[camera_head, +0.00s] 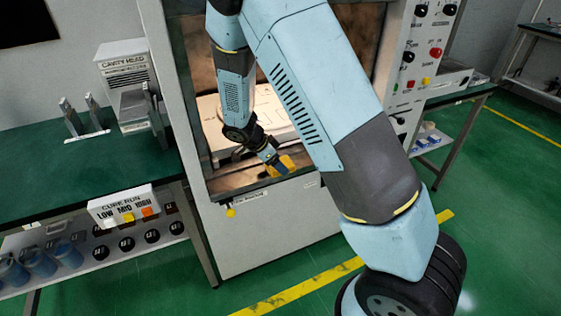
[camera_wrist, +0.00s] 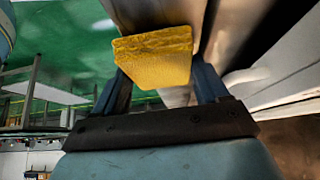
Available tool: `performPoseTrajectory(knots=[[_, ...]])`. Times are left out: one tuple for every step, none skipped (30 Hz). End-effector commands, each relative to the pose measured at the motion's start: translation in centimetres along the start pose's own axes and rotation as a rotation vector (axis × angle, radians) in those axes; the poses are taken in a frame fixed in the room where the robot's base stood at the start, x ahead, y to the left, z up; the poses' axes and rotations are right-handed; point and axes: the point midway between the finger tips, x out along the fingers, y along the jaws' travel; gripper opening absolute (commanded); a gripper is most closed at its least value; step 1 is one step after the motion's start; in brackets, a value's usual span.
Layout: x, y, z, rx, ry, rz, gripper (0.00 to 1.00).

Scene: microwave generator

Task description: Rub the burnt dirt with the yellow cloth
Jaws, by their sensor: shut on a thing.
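The yellow cloth (camera_head: 288,164) is a thick folded pad at the front lower edge of the open cavity in the head view. My gripper (camera_head: 277,167) is shut on it. In the wrist view the yellow cloth (camera_wrist: 154,57) sits between the two blue fingers of my gripper (camera_wrist: 163,82). The burnt dirt seems to be the brown, scorched staining on the cavity's inner wall (camera_head: 204,72) and floor. The cloth is close to the cavity's lower front sill; I cannot tell whether it touches it. My arm hides much of the cavity's right side.
A pale plate (camera_head: 262,112) lies inside the cavity. The cabinet's side frames (camera_head: 169,90) bound the opening. A control panel (camera_head: 424,50) with knobs stands at right. A green bench (camera_head: 62,180) at left holds a cavity head box (camera_head: 122,65) and metal holders.

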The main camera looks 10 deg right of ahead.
Motion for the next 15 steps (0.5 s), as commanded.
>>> performPoseTrajectory(knots=[[-0.2,0.0,0.3,-0.002,0.000,-0.001,0.49],[-0.2,0.0,0.5,-0.002,0.000,-0.001,0.49],[-0.4,0.0,0.7,-0.002,0.000,-0.001,0.49],[-0.5,0.0,0.9,-0.002,0.000,-0.001,0.49],[-0.6,0.0,1.1,-0.002,0.000,-0.001,0.49],[-0.7,0.0,1.4,-0.002,0.000,-0.001,0.49],[-0.8,0.0,1.6,-0.002,-0.001,-0.002,0.49],[-0.9,0.0,1.8,-0.002,-0.001,-0.002,0.49],[-1.1,-0.1,2.0,-0.002,-0.001,-0.002,0.49],[-1.2,-0.1,2.2,-0.003,-0.001,-0.002,0.49],[-1.3,-0.1,2.4,-0.003,0.000,-0.002,0.49],[-1.4,-0.1,2.7,-0.002,0.000,-0.002,0.49],[-1.5,-0.1,2.9,-0.002,-0.001,-0.002,0.49],[-1.6,0.0,3.0,-0.002,-0.001,-0.002,0.49],[-1.7,0.0,3.2,-0.002,-0.001,-0.002,0.49]])
